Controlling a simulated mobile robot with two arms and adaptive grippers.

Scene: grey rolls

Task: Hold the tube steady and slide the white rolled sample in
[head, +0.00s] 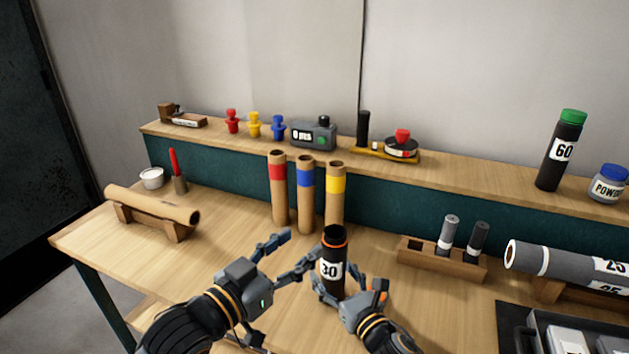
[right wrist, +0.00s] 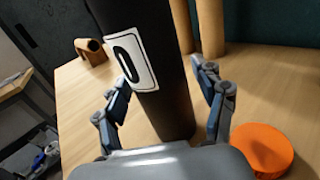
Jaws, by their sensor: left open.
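A black tube (head: 332,285) with an orange rim and a white "30" label stands upright on the table, its open end up. It also shows in the right wrist view (right wrist: 150,25). My right gripper (head: 349,284) is low at the tube, with its fingers on either side; in the wrist view the right finger stands apart from it. My left gripper (head: 303,248) is open and empty, left of the tube near its upper part. I cannot pick out a white rolled sample for certain; a light grey roll (head: 448,232) and a darker roll (head: 477,240) stand in a wooden rack (head: 440,261).
An orange cap (right wrist: 262,150) lies right of the tube. Behind stand cardboard tubes with red (head: 278,195), blue (head: 305,200) and yellow (head: 335,200) bands. A brown roll (head: 150,204) rests on a cradle at left. Grey rolls labelled 25 (head: 560,262) lie at right, above a dark case (head: 530,330).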

